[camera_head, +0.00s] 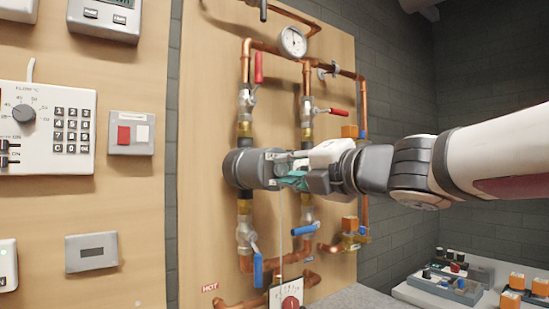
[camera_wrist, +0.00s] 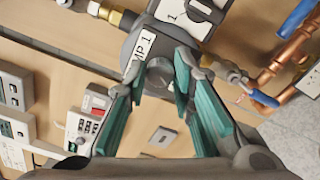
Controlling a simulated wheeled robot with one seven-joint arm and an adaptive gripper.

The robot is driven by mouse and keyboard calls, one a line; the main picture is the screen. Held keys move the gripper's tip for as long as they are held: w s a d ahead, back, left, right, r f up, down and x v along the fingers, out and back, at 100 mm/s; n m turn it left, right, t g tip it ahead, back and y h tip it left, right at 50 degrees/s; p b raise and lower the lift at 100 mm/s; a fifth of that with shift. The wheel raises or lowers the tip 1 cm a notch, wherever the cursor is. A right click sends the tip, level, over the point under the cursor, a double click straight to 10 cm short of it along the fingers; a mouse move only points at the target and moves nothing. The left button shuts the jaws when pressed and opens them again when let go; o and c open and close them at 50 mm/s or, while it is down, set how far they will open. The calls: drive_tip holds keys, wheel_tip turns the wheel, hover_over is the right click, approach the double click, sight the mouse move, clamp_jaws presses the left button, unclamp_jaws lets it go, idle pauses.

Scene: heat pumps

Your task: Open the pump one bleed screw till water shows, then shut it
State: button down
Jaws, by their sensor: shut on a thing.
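Pump one is a dark grey round body (camera_head: 240,168) on the left copper pipe run in the head view. In the wrist view its grey housing (camera_wrist: 137,42) carries a white label, partly hidden by a finger. The bleed screw (camera_wrist: 158,76) is a round grey piece at the middle of the pump's face. My gripper (camera_wrist: 160,68) has its teal fingers on both sides of the screw and is shut on it. In the head view my gripper (camera_head: 283,170) reaches the pump face from the right and hides the screw. I see no water.
A red-handled valve (camera_head: 258,68) sits above the pump and a blue-handled valve (camera_head: 257,268) below. A second pipe run with a red lever (camera_head: 338,112) and a blue lever (camera_head: 303,230) stands close behind my gripper. A pressure gauge (camera_head: 292,41) is above.

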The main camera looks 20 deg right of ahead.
drive_tip(key=m+p, duration=0.4)
drive_tip(key=m, duration=0.2)
drive_tip(key=m+p, duration=0.3)
drive_tip(key=m, duration=0.2)
drive_tip(key=shift+f, duration=0.15)
drive_tip(key=shift+m, duration=0.5)
drive_tip(key=c, duration=1.4)
unclamp_jaws()
drive_tip(key=shift+o, duration=0.2)
drive_tip(key=shift+s, duration=0.1)
drive_tip(key=v, duration=1.2)
